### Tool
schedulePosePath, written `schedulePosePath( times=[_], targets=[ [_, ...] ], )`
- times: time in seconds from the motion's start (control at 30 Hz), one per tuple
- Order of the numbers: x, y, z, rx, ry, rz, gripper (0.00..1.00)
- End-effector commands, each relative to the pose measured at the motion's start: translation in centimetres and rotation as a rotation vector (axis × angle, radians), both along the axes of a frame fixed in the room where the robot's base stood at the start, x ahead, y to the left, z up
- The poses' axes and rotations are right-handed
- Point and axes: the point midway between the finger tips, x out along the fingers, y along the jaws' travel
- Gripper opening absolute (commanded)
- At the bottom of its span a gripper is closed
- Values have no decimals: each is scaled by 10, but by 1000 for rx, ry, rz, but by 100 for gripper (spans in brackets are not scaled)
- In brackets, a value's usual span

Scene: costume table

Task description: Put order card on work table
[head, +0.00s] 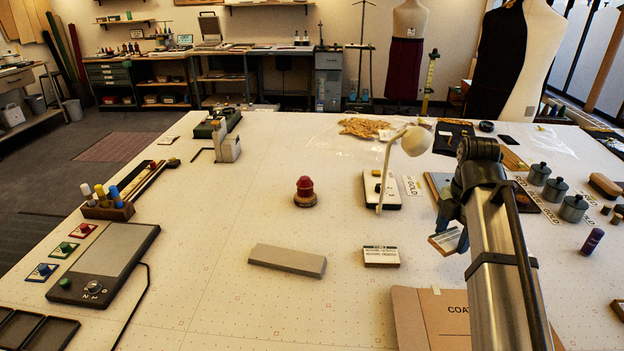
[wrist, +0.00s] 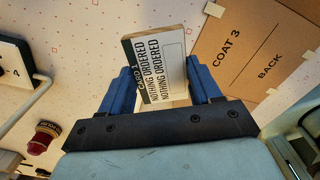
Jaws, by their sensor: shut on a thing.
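My gripper (wrist: 161,85) is shut on a card (wrist: 162,60) with a dark header strip and the printed words "NOTHING ORDERED". In the head view, my gripper (head: 452,222) is above the right part of the large pale work table (head: 215,285), with the held card (head: 446,240) tilted below its fingers. The held card appears clear of the table, but the gap is hard to judge. A similar thick card block (head: 381,256) with a dark header and printed lines lies flat on the table, left of my gripper.
A brown "COAT" pattern piece (head: 437,309) lies at the front, partly behind my arm. Grey pots (head: 573,208) stand at right. The table's left-middle is mostly clear.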

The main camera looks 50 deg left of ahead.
Motion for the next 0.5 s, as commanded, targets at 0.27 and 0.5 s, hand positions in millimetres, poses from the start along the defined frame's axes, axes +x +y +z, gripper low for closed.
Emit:
schedulePosePath(
  times=[0.27,0.5],
  targets=[
    [-47,83,-1,-1,0,136,33],
    [-95,151,-1,-1,1,249,33]
  ],
)
